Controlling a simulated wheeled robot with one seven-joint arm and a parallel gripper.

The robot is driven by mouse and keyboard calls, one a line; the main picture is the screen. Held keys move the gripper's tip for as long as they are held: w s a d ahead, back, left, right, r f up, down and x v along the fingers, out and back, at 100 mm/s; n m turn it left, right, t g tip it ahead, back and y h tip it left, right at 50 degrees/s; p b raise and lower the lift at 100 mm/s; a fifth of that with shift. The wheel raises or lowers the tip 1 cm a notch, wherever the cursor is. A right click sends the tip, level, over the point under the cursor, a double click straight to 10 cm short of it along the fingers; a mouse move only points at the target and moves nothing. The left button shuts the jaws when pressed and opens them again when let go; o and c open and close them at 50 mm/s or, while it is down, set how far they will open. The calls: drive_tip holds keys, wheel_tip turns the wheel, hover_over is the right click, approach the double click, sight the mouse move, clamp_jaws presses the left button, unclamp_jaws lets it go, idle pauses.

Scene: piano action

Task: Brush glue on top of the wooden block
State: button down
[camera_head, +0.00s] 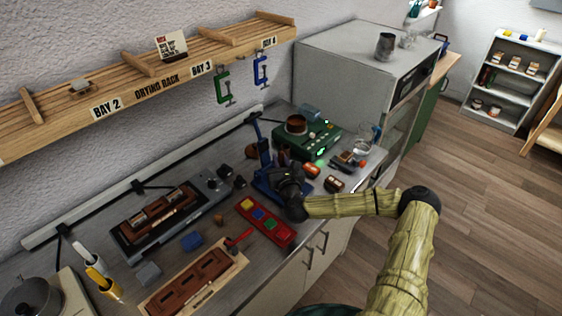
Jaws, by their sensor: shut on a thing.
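My gripper (283,178) is dark and small in the head view, at the end of my bamboo-like arm. It is over the right half of the bench, beside a blue stand (264,158). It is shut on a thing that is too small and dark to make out. A pot with a brown rim (296,122) sits on a green device (318,139) behind the gripper. I cannot tell which piece is the wooden block. No brush or glue can be clearly made out.
A red tray (264,222) with coloured squares lies in front of the gripper. A brown labelled piece (334,184) and a glass beaker (361,147) are to the right. A wooden drying rack (150,82) with clamps hangs above. A wooden board (160,306) lies at the front left.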

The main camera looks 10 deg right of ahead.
drive_tip(key=shift+r+p, duration=1.6)
drive_tip(key=shift+r, duration=1.35)
drive_tip(key=shift+r, duration=0.1)
